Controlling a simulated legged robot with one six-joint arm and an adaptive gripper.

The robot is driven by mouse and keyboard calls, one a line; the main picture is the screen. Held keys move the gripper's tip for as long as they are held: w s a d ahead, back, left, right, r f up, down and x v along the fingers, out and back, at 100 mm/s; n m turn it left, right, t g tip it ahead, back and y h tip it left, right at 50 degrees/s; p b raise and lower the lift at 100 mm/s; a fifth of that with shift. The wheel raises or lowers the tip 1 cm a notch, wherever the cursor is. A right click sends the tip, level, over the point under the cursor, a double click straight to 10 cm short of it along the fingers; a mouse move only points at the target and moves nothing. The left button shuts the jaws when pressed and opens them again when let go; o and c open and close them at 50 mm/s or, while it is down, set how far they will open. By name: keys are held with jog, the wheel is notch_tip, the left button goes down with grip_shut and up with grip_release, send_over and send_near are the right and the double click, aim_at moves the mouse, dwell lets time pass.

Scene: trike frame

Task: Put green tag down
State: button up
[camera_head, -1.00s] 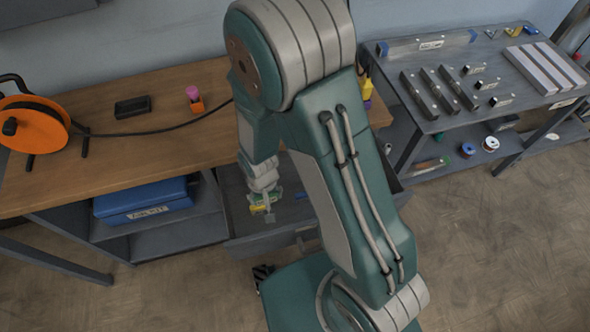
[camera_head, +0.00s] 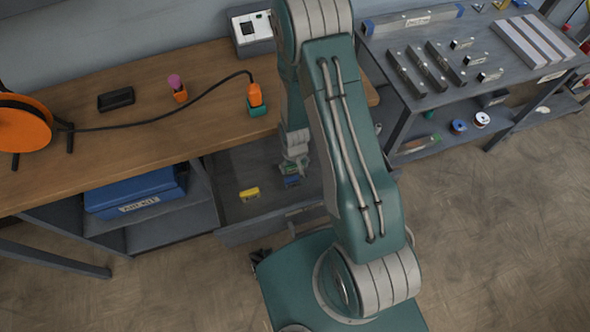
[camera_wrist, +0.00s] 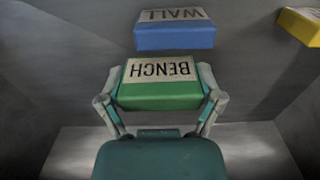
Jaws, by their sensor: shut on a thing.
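The green tag (camera_wrist: 160,96), labelled BENCH, sits between the two fingers of my gripper (camera_wrist: 160,92) in the wrist view. My gripper is shut on it. A blue tag (camera_wrist: 174,36), labelled WALL, lies just beyond it, and a yellow tag (camera_wrist: 302,24) is at the upper right. In the head view my gripper (camera_head: 290,170) reaches into the open grey drawer (camera_head: 262,228) below the bench. The blue tag (camera_head: 292,182) is beside it and the yellow tag (camera_head: 249,194) lies to its left. Whether the green tag touches the drawer floor cannot be told.
The wooden bench (camera_head: 60,160) holds an orange cable reel (camera_head: 25,130), a black block (camera_head: 116,99) and an orange plug (camera_head: 254,95). A blue tool kit (camera_head: 135,195) is on the shelf below. A grey table (camera_head: 440,60) with metal bars stands at the right.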

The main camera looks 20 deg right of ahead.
aim_at(294, 171)
jog(key=shift+w+a+f, duration=0.1)
jog(key=shift+f, duration=1.6)
jog(key=o, duration=0.8)
jog(key=shift+f, duration=0.1)
